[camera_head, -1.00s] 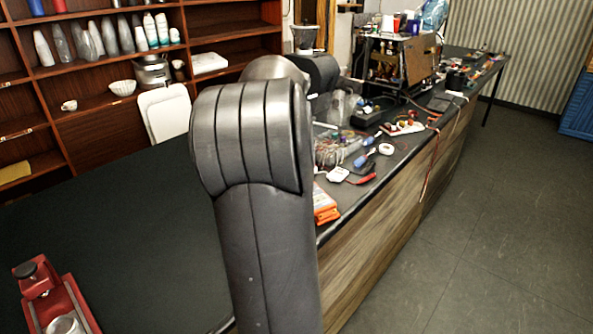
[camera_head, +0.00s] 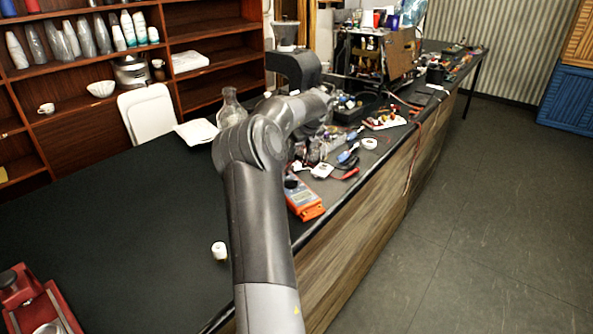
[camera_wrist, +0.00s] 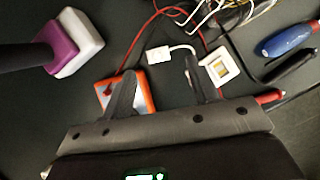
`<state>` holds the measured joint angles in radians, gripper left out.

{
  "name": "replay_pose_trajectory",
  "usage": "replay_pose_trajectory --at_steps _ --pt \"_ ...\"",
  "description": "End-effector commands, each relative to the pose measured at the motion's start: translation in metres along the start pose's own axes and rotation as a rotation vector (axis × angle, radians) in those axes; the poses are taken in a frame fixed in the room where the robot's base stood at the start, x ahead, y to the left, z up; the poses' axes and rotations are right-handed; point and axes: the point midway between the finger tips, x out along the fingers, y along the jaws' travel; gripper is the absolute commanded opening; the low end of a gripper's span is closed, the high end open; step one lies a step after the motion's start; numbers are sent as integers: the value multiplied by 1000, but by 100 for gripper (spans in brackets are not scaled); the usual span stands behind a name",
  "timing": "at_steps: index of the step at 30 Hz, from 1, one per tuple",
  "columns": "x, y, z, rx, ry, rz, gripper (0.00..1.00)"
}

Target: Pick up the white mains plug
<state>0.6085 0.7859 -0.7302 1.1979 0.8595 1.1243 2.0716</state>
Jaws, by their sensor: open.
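In the wrist view a small flat white connector (camera_wrist: 158,54) on a white lead lies on the dark bench, just beyond the gap between my fingertips. A square white block (camera_wrist: 220,66) with a tan centre lies to its right, beside the right finger; it also shows in the head view (camera_head: 322,170). I cannot tell for sure which of these is the mains plug. My gripper (camera_wrist: 160,68) is open, with nothing between its fingers. The right finger crosses the end of the white lead. In the head view my arm hides most of the gripper.
An orange-edged meter (camera_head: 304,198) lies partly under the left finger in the wrist view. A white-and-purple block (camera_wrist: 76,42) is at upper left. Red, black and white leads and a blue-handled tool (camera_wrist: 288,38) lie around. The bench's left part (camera_head: 120,210) is mostly clear.

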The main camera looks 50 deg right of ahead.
Motion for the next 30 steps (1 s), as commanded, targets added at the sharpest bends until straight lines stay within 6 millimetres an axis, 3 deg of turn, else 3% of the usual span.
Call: replay_pose_trajectory --at_steps 17,24,30 --pt "69 4 -4 -3 2 0 55" --pt "72 5 -3 -2 -1 0 55" --pt "72 5 -4 -2 0 0 39"
